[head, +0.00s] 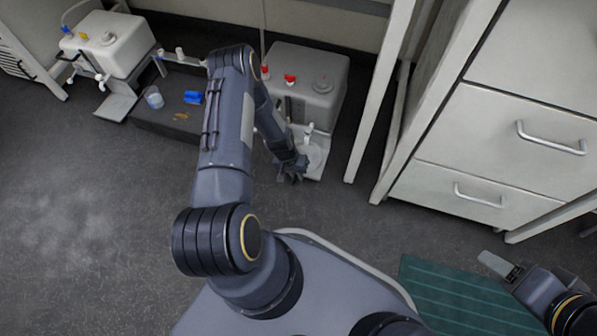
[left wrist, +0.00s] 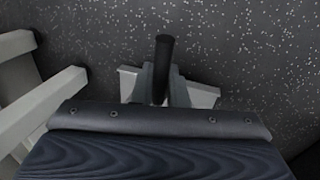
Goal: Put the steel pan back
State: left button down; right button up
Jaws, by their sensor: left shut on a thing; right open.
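My left gripper (head: 291,176) is low at the front of the right-hand bioreactor, beside a pale plate with a round, light grey disc (head: 315,155) that may be the steel pan. In the left wrist view, the gripper (left wrist: 162,90) is shut on a dark upright rod (left wrist: 164,55). I cannot tell whether the rod belongs to the pan. A pale flat piece (left wrist: 204,94) shows behind the fingers, mostly hidden by them. My right gripper (head: 511,273) is open and empty at the lower right, by a green ridged mat (head: 455,298).
The right bioreactor (head: 305,70) has red caps. A second bioreactor (head: 112,45) stands at the far left, with a dark tray (head: 165,118) holding a clear cup (head: 154,98) and a blue item (head: 193,97) between them. White legs and drawers (head: 500,140) stand at right. Floor at left is clear.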

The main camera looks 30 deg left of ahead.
pick_arm(q)
jog(key=shift+r, duration=0.1)
jog(key=c, duration=1.4)
grip_release()
jog(key=shift+c, duration=0.2)
